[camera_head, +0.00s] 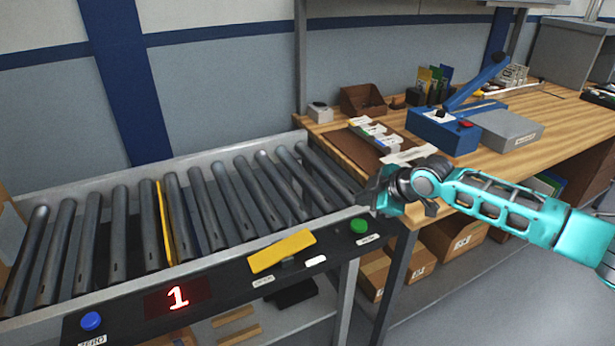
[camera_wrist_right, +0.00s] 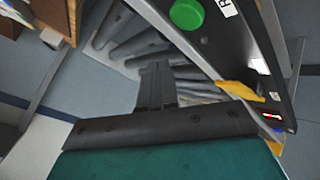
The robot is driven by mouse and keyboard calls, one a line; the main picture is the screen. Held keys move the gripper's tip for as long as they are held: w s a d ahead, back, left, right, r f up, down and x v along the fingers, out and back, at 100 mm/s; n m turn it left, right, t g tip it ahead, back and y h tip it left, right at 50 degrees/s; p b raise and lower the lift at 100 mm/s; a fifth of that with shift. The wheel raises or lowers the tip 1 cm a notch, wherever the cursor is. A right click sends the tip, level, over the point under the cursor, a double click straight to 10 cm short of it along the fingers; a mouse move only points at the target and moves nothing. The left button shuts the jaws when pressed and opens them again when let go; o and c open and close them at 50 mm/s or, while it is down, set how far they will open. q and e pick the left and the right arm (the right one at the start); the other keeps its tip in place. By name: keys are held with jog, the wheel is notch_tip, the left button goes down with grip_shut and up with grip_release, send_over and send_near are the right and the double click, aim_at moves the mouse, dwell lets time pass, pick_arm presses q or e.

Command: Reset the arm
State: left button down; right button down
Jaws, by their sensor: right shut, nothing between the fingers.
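My right arm (camera_head: 500,205) is teal and comes in from the right in the head view. Its gripper (camera_head: 372,192) is at the right end of the roller conveyor, above the rail near the green button (camera_head: 359,226). In the right wrist view the gripper's fingers (camera_wrist_right: 156,84) are together, with nothing between them. The green button (camera_wrist_right: 186,14) also shows there, beyond the fingers. My left arm and gripper are not in view.
The conveyor's rollers (camera_head: 205,205) fill the left. Its front panel holds a yellow plate (camera_head: 282,251), a blue button (camera_head: 91,321) and a red display showing 1 (camera_head: 178,296). A wooden bench (camera_head: 560,120) with a blue lever device (camera_head: 440,130) stands behind my arm; boxes (camera_head: 455,240) sit below.

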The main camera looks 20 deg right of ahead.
jog(key=s+a+f, duration=0.2)
jog(key=a, duration=0.1)
jog(key=s+a+f+g, duration=0.1)
jog(key=s+a+f, duration=0.1)
jog(key=a, duration=0.2)
jog(key=s+a+f+g+y, duration=0.1)
jog(key=s+a+f, duration=0.1)
jog(key=s+a, duration=0.1)
jog(key=shift+a+f, duration=0.15)
jog(key=shift+a, duration=0.4)
jog(key=s+a+f+m+g, duration=0.1)
jog(key=s+a+m, duration=0.1)
jog(key=s+a, duration=0.35)
jog(key=s+a+f+m, duration=0.1)
jog(key=s+a+m, duration=0.15)
jog(key=s, duration=0.55)
jog(key=s+d+m+g+h, duration=0.25)
jog(key=s+d+m, duration=0.2)
jog(key=s, duration=0.65)
jog(key=w+a+f+t, duration=0.3)
jog(key=w+f+t, duration=0.4)
jog(key=f, duration=0.1)
jog(key=shift+m+y, duration=0.3)
jog(key=shift+y, duration=0.15)
jog(key=shift+t, duration=0.25)
